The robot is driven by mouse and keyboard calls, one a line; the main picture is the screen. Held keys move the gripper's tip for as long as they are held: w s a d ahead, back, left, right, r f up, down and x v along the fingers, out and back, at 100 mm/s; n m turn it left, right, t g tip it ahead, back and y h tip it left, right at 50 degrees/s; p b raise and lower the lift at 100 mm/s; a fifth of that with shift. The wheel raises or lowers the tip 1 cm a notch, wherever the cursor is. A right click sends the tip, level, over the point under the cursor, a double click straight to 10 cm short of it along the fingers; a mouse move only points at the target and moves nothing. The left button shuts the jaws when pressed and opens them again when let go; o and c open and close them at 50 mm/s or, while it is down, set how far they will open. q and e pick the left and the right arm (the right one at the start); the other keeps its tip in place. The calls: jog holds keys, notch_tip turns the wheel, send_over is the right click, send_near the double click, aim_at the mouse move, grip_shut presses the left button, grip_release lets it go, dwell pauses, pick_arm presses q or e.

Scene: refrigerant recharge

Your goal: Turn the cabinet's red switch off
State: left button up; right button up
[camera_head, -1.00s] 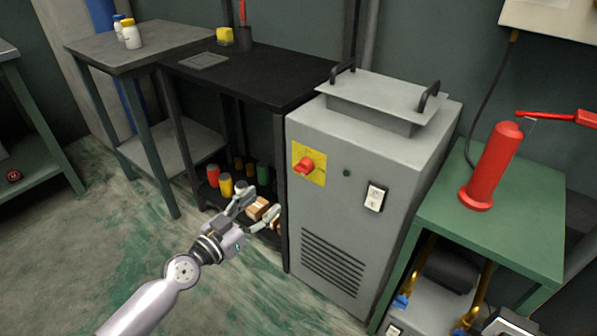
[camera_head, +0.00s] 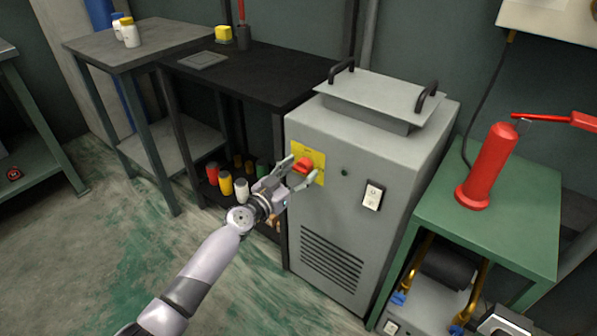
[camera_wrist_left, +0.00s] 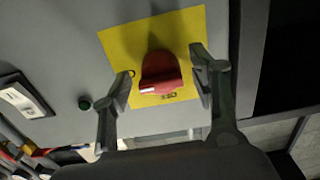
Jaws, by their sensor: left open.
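The red switch (camera_head: 304,164) is a rotary knob on a yellow plate (camera_head: 319,158) on the front of the grey cabinet (camera_head: 326,215). In the left wrist view the red switch (camera_wrist_left: 160,73) sits between the open fingers, on its yellow plate (camera_wrist_left: 122,45) with small dark lettering. My left gripper (camera_head: 299,172) is open at the cabinet's front, its fingers on either side of the knob; it also shows in the left wrist view (camera_wrist_left: 163,88). I cannot tell whether the fingers touch the knob. My right gripper is not in view.
A small dark green button (camera_head: 345,172) and a white rocker switch (camera_head: 373,195) are right of the plate. A black bench (camera_head: 265,75) stands left of the cabinet, with several jars beneath. A green table (camera_head: 520,220) with a red cylinder (camera_head: 487,168) stands right.

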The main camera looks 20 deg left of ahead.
pick_arm(q)
jog(key=shift+c, duration=0.5)
jog(key=c, duration=1.1)
